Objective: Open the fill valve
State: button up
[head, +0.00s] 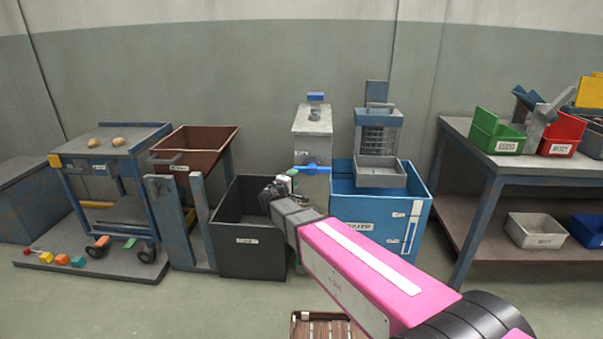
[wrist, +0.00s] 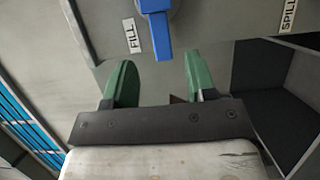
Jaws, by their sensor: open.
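The fill valve's blue lever (head: 313,169) is on the grey metal cabinet (head: 312,148) in the middle of the head view. In the wrist view the lever (wrist: 160,35) hangs at the top centre, beside a white FILL label (wrist: 129,35). My gripper (head: 289,178) is just left of the lever in the head view. In the wrist view my gripper (wrist: 158,65) has its two green fingers spread, with nothing between them. The lever's lower end lines up with the gap, just past the fingertips. I see no contact. The lever's upper part is cut off by the wrist frame.
A black bin (head: 248,240) stands left of the cabinet, and a blue bin (head: 350,208) stands at its right. A brown tray on a stand (head: 196,148) is further left. A SPILL label (wrist: 289,15) shows at the wrist view's upper right.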

aim_at(302, 171)
jog(key=x, duration=0.9)
jog(key=shift+w+d, duration=0.15)
grip_shut()
